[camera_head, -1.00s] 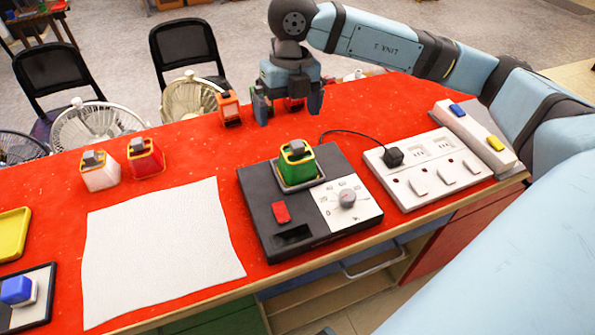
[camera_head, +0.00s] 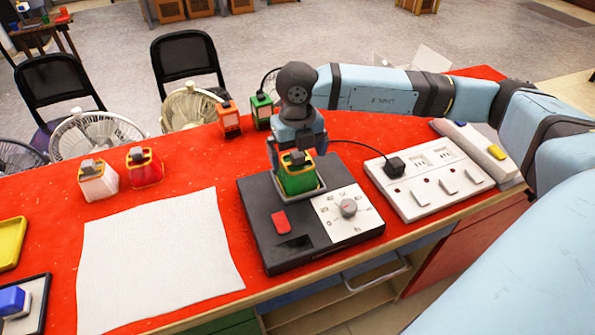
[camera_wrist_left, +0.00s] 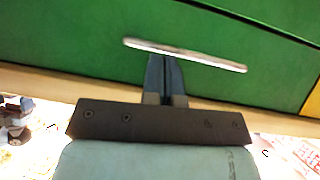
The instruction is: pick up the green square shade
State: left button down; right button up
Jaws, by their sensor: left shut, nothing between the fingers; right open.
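A green square shade (camera_head: 297,180) with a yellow rim and a grey knob on top sits on the small tray of the black device (camera_head: 262,225). My right gripper (camera_head: 297,150) is open, just behind and above this shade, with a finger towards each side. I cannot tell whether the fingers touch it. A second green shade (camera_head: 262,112) stands at the far edge of the red table. My left gripper (camera_wrist_left: 166,80) is shut and empty in the left wrist view, in front of a green drawer. It is outside the head view.
Orange (camera_head: 229,118), red (camera_head: 145,167) and white (camera_head: 97,180) shades stand on the red table (camera_head: 205,165). A white socket panel (camera_head: 425,180) with a black plug lies right of the device. A white sheet (camera_head: 155,255) lies to the left. A metal drawer handle (camera_wrist_left: 185,54) is close to my left gripper.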

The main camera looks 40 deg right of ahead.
notch_tip(320, 180, down, 3)
jog(key=shift+r, duration=0.2)
jog(key=c, duration=1)
jog(key=shift+r, duration=0.1)
